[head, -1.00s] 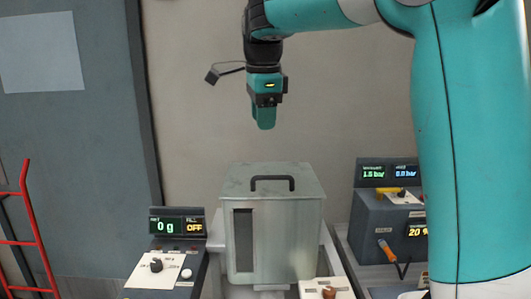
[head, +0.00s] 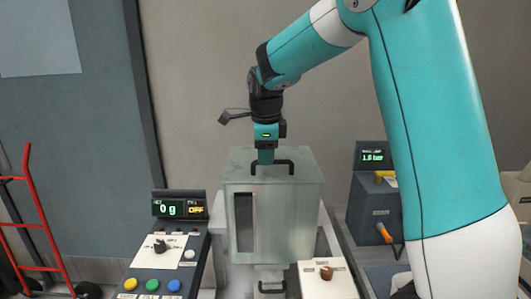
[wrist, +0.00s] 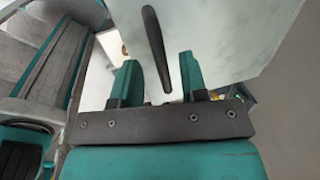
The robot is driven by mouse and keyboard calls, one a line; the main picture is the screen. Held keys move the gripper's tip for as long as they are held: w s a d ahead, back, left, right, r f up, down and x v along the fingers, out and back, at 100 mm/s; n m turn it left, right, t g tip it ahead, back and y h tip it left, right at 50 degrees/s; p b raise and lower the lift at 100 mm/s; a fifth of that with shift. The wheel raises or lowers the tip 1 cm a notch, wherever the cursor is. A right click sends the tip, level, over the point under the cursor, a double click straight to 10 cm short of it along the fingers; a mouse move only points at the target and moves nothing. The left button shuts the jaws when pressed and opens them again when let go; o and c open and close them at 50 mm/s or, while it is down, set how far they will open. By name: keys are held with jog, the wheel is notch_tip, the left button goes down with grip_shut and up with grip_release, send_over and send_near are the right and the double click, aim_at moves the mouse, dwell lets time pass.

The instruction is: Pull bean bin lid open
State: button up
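The bean bin (head: 297,222) is a grey metal box with a dark window slot in its front. Its flat lid (head: 240,170) lies shut on top and carries a black bar handle (head: 286,164). My gripper (head: 265,161) points straight down at the handle, just left of its middle. In the wrist view, my gripper (wrist: 158,62) has its two teal fingers apart, with the dark handle (wrist: 154,45) lined up in the gap between them. Neither finger visibly touches the handle. The pale lid (wrist: 215,40) fills the top of that view.
A control box (head: 165,250) with a display reading 0 g and coloured buttons stands left of the bin. Another box (head: 375,215) with an orange-handled lever is at right. A white panel (head: 330,280) sits in front. A red hand truck (head: 35,230) stands at far left.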

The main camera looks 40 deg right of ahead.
jog(key=shift+w+d+f, duration=0.1)
jog(key=shift+f, duration=0.6)
grip_shut()
jog(key=shift+r, duration=0.15)
